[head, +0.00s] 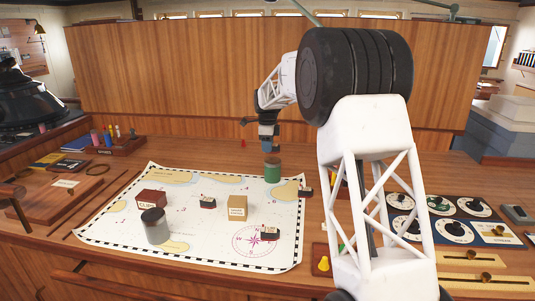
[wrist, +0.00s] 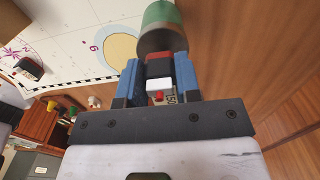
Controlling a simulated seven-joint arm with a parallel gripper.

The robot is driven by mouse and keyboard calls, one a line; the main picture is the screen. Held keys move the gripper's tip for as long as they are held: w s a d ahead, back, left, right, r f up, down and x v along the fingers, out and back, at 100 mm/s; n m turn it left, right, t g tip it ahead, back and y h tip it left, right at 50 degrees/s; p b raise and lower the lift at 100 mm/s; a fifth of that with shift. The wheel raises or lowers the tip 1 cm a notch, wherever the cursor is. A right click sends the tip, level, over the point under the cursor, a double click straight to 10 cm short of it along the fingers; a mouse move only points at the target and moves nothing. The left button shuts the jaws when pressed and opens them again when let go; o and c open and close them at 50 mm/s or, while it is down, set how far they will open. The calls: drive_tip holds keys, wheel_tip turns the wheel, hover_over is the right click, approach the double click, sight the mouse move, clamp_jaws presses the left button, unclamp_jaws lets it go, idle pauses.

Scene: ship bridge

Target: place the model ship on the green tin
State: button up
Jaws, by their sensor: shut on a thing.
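My gripper (head: 269,149) points down directly above the green tin (head: 273,173), which stands upright near the back of the chart. In the wrist view, the two blue fingers (wrist: 157,80) are shut on the model ship (wrist: 160,72), a small piece with white, dark and red parts. The tin also shows in the wrist view (wrist: 161,16), just beyond the ship. In the head view the ship is mostly hidden between the fingers. I cannot tell whether the ship touches the tin's top.
The chart (head: 120,232) carries a red box (head: 151,199), a grey canister (head: 155,226), a tan box (head: 237,208) and more small ships (head: 207,203) (head: 270,234) (head: 305,192). A dial panel (head: 455,231) lies right. A wooden panel (head: 180,70) rises behind.

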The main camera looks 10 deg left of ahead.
drive_tip(key=shift+f, duration=1.6)
drive_tip(key=shift+f, duration=0.1)
drive_tip(key=o, duration=1)
wheel_tip(320, 180, up, 12)
drive_tip(key=shift+r, duration=0.1)
